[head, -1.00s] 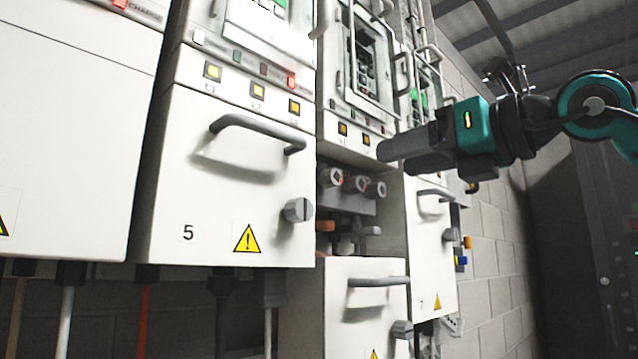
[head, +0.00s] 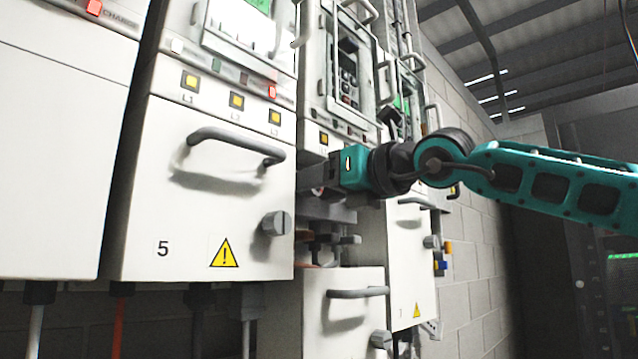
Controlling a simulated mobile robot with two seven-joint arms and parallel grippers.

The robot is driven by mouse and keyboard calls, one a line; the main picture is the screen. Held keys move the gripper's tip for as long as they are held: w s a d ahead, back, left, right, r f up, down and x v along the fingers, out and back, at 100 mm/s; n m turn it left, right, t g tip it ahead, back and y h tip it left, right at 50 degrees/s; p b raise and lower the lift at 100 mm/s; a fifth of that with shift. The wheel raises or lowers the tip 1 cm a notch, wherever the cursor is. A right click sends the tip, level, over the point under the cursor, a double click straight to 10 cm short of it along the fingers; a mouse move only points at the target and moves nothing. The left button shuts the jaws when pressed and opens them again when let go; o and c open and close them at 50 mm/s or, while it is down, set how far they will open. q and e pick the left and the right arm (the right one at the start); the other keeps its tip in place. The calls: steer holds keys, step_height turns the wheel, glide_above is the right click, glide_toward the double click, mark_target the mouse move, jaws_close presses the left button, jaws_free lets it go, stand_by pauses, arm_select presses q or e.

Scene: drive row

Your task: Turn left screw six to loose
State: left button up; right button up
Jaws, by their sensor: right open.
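The open bay (head: 325,212) of the sixth cabinet lies between the cabinet marked 5 and the one marked 7. The row of grey screws at its top is now mostly hidden behind my right gripper, and I cannot make out the left screw or how it is turned. My right gripper (head: 312,182) points left into the front of this bay. It is open, with nothing seen in it. Whether its fingers touch a screw cannot be told. My left gripper is not in view.
Cabinet 5 (head: 205,225) stands to the left, with a bar handle (head: 235,143) and a grey knob (head: 275,223) sticking out near the bay. Below the bay is a lower panel (head: 345,305) with a handle (head: 357,292). Cabinet 7 (head: 410,265) stands to the right.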

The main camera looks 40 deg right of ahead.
steer(key=shift+w, duration=0.1)
steer(key=shift+c, duration=0.2)
steer(key=c, duration=0.9)
